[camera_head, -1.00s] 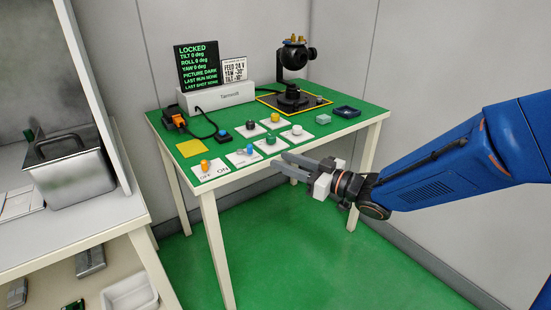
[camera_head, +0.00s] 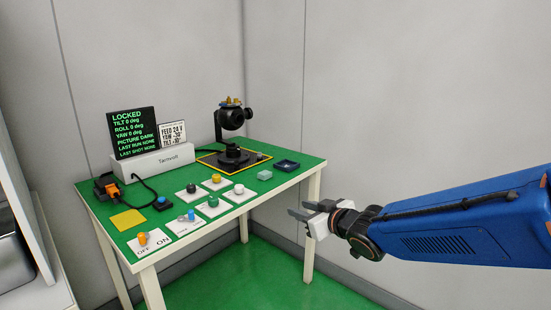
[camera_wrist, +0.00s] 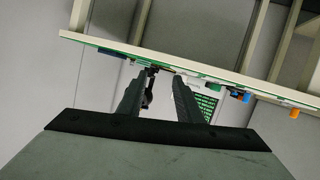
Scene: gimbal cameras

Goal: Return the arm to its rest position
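My gripper (camera_head: 308,213) is at the end of my blue arm in the head view, to the right of the green-topped table (camera_head: 108,219) and clear of its edge. Its two dark fingers are apart with nothing between them. In the wrist view my gripper (camera_wrist: 153,82) also shows spread and empty, with the table edge (camera_wrist: 200,71) running across beyond the fingertips.
Walls stand behind. A shelf unit (camera_head: 35,230) is at far left.

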